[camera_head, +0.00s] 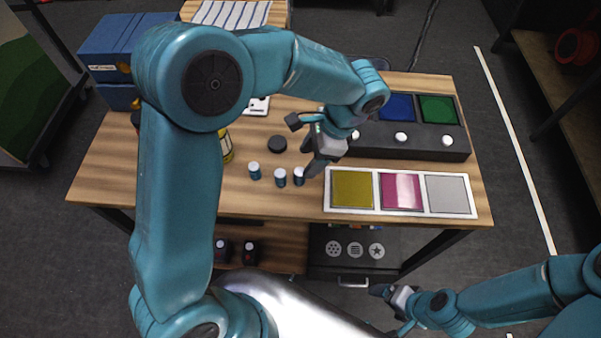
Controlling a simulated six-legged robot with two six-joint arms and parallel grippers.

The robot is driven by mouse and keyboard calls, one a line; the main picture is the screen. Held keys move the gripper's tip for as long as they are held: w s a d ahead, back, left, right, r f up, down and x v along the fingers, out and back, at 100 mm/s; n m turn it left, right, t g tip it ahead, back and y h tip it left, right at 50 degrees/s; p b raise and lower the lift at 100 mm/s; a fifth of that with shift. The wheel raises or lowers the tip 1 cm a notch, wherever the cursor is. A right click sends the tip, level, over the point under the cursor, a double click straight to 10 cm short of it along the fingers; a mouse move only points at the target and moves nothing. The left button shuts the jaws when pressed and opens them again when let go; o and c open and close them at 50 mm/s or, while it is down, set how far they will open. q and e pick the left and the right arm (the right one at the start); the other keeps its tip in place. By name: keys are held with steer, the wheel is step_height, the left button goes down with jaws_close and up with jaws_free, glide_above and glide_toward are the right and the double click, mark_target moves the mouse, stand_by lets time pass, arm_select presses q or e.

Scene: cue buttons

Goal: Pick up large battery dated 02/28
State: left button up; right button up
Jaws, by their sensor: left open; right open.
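Several small blue cylinders with white tops, which look like batteries, stand upright on the wooden table (110,180): a left one (254,171), a middle one (280,177) and a right one (299,176). No date on them is readable, and their sizes look alike. My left gripper (302,146) is open above the table, with one finger close to the right cylinder. I cannot tell if they touch. My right gripper (389,311) is open and empty, low in front of the table at the lower right.
A black round piece (277,144) lies behind the cylinders. A white tray with yellow (352,189), magenta (401,191) and grey panels is to the right. Behind it is a black box with white buttons (447,141). A yellow can (227,147) is partly hidden by my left arm.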

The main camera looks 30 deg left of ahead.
mark_target(300, 172)
arm_select(q)
steer(key=shift+s+f, duration=0.2)
steer(key=shift+s, duration=0.05)
steer(key=p+x, duration=0.1)
steer(key=x, duration=0.3)
steer(key=shift+s+a+f, duration=0.1)
steer(key=shift+a+f, duration=0.05)
steer(key=shift+f, duration=0.15)
steer(key=shift+s+f, duration=0.2)
steer(key=shift+w, duration=0.15)
steer(key=c, duration=0.8)
jaws_close()
